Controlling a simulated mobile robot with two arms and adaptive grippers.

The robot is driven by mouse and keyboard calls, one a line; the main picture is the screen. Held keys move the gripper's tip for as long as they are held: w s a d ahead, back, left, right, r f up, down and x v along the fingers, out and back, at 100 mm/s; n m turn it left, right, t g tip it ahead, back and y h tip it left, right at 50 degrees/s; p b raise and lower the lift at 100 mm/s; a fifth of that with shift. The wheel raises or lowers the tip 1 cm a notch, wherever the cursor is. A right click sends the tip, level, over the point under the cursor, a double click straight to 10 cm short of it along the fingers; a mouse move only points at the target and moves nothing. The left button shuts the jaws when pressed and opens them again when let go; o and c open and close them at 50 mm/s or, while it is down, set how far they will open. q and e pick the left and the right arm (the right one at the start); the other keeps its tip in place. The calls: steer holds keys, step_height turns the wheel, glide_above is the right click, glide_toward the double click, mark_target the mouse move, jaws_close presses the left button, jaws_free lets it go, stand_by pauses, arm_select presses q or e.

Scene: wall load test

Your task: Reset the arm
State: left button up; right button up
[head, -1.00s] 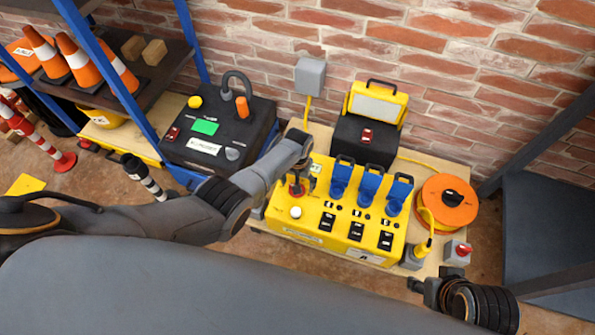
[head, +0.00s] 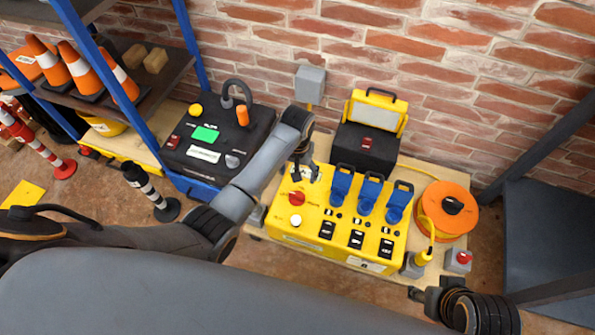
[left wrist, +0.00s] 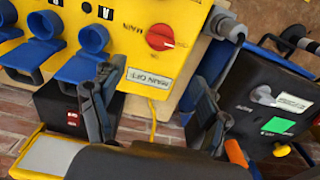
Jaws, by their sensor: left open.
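My left gripper (head: 304,174) is open and empty above the back left part of the yellow power box (head: 314,228). The red rotary knob (head: 297,198) on the box's left side is in clear view, just in front of the fingers and apart from them. In the left wrist view, the open fingers (left wrist: 155,85) stand apart, with the red knob (left wrist: 160,37) beyond them and a white label (left wrist: 148,78) beside it. My right gripper (head: 424,293) is low at the bottom right, dark and small; its jaws cannot be made out.
Three blue plugs (head: 370,192) stand on the yellow box. Behind it is a black case with a yellow lid (head: 375,110). An orange cable reel (head: 432,222) and red button (head: 463,257) are at right. A black unit (head: 215,148) and blue-framed shelf are at left.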

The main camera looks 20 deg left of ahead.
stand_by(0.4)
